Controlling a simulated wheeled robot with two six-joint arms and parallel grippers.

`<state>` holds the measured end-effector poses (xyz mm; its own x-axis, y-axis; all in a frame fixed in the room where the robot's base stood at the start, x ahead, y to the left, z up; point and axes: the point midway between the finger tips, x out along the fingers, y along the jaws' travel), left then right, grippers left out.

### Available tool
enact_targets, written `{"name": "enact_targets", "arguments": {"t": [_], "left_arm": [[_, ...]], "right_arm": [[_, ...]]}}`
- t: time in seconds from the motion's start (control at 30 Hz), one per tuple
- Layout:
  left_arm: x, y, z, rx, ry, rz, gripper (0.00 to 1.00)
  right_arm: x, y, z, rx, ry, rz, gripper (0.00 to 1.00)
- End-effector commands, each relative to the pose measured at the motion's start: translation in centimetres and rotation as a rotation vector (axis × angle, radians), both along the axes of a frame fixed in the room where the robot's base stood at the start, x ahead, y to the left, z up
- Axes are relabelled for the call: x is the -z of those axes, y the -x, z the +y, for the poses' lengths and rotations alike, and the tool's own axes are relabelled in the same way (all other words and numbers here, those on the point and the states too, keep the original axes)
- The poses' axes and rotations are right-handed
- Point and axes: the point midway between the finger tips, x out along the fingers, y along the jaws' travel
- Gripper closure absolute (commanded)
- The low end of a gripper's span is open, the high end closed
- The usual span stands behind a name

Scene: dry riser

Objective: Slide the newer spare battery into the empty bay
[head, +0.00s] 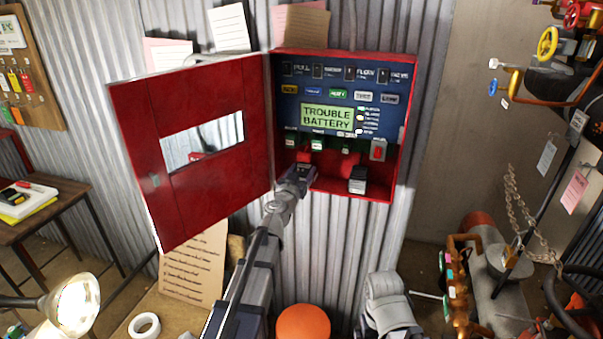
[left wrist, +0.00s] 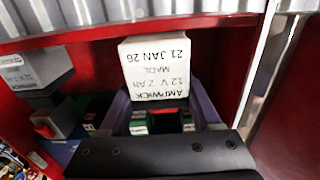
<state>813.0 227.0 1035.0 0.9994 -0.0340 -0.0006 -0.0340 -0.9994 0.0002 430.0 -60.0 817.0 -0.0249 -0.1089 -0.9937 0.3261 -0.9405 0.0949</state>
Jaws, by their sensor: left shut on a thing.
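My left gripper (head: 298,175) reaches into the open red panel box (head: 392,190) at its lower left. In the left wrist view the gripper (left wrist: 160,100) is shut on a pale battery (left wrist: 155,65), one finger on each side. Its label appears upside down and reads AMPWICK, 12 V 2 AH, made 21 JAN 26. A second, grey battery (head: 357,181) sits at the lower right of the box; it also shows at the left of the left wrist view (left wrist: 35,72). The empty bay cannot be made out clearly behind the gripper.
The box's red door (head: 215,110) hangs open to the left. The display (head: 327,117) reads TROUBLE BATTERY. Red and green connectors (head: 319,145) line the box above the batteries. Chained pipework (head: 500,260) stands at the right. A lamp (head: 75,302) is at lower left.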

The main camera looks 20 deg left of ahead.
Motion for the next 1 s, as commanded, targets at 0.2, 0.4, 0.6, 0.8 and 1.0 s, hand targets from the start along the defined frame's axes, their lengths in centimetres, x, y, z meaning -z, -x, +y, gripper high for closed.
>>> {"name": "enact_targets", "arguments": {"t": [0.2,0.4,0.6,0.8,1.0], "left_arm": [[0.0,-0.5,0.0,0.0,0.0,0.0,1.0],[0.0,-1.0,0.0,0.0,0.0,0.0,1.0],[0.0,-1.4,0.0,0.0,0.0,0.0,1.0],[0.0,-1.8,-0.1,0.0,0.0,0.0,1.0],[0.0,-2.3,-0.1,0.0,0.0,0.0,1.0]], "right_arm": [[0.0,0.0,0.0,0.0,0.0,0.0,0.0],[0.0,0.0,0.0,0.0,0.0,0.0,0.0],[0.0,0.0,0.0,0.0,0.0,0.0,0.0],[0.0,0.0,0.0,0.0,0.0,0.0,0.0],[0.0,0.0,0.0,0.0,0.0,0.0,0.0]]}}
